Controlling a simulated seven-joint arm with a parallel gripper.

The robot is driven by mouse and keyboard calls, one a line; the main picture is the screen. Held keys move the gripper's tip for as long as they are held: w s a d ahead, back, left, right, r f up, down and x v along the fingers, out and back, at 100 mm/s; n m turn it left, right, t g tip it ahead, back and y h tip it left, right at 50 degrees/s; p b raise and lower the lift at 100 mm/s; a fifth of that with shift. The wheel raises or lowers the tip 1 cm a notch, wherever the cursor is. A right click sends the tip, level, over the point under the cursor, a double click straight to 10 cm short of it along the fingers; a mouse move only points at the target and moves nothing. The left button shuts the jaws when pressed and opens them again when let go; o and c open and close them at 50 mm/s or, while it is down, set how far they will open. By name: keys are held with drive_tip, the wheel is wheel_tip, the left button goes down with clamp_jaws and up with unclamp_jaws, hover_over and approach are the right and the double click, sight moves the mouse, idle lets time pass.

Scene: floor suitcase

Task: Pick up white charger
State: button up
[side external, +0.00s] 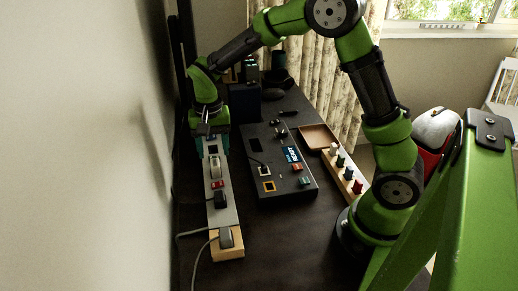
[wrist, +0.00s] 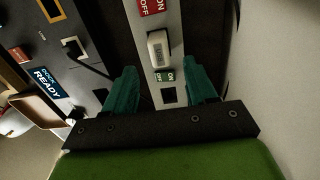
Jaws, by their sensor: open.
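The white charger (wrist: 158,48) is a small pale block plugged on a long grey power strip (wrist: 169,18). In the side external view the charger (side external: 216,170) sits on the far part of the strip (side external: 218,213). In the wrist view the charger lies just ahead of the gap between the fingertips, apart from both. In the side external view my gripper (side external: 213,146) is over the far end of the strip, its fingers partly hidden.
A black plug (side external: 221,199) and a grey plug (side external: 226,237) with a cable sit nearer on the strip. A dark panel (side external: 271,145) with switches lies to the right, then a brown tray (side external: 318,137). A wall stands close at left.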

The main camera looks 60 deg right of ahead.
sight(215, 162)
drive_tip(key=shift+s+a+f, duration=0.15)
drive_tip(key=shift+f, duration=2.6)
clamp_jaws()
